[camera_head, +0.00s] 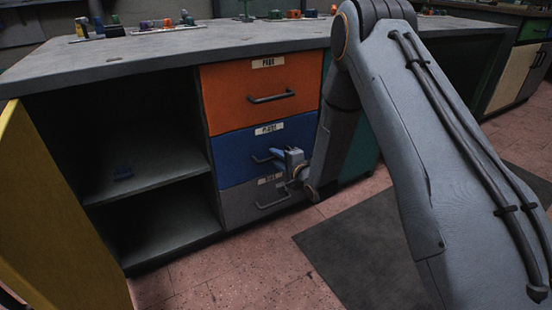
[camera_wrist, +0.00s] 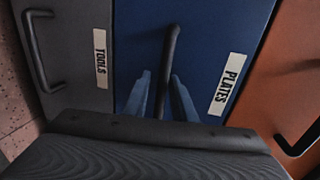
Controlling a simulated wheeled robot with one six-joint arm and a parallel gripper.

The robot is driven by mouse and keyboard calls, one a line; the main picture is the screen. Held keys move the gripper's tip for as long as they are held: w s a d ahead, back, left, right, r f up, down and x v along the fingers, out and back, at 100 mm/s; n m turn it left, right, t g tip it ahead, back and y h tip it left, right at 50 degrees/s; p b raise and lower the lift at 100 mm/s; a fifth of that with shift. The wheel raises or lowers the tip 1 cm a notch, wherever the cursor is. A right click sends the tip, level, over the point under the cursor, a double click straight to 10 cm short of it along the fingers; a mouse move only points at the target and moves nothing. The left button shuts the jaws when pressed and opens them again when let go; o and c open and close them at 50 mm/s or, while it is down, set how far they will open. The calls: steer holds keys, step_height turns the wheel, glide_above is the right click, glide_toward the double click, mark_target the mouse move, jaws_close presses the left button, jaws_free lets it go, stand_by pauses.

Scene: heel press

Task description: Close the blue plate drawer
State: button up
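The blue plate drawer (camera_head: 235,159) is the middle one of a stack of three, and its front looks about level with its neighbours. Its white label reads PLATES in the wrist view (camera_wrist: 229,84). Its dark bar handle (camera_wrist: 171,50) runs between my gripper's two blue fingers. My gripper (camera_head: 277,155) is at the drawer's front, beside the handle (camera_head: 262,159). In the wrist view my gripper (camera_wrist: 163,90) has its fingers apart, one on each side of the handle, with a gap visible on the left. Contact with the handle cannot be made out.
An orange drawer (camera_head: 228,97) is above and a grey drawer (camera_head: 236,207) below, both looking shut. Left is an open cabinet with a shelf (camera_head: 150,168) and a yellow door (camera_head: 50,215) swung out. A dark mat (camera_head: 365,255) lies on the floor. Small items stand on the worktop (camera_head: 110,60).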

steer(key=shift+w+r, duration=0.1)
steer(key=shift+r, duration=0.25)
steer(key=shift+s, duration=0.25)
steer(key=p+v, duration=0.2)
steer(key=v, duration=0.5)
steer(key=shift+s+d+f+p, duration=0.15)
steer(key=shift+d+f+p, duration=0.1)
steer(key=shift+p, duration=0.15)
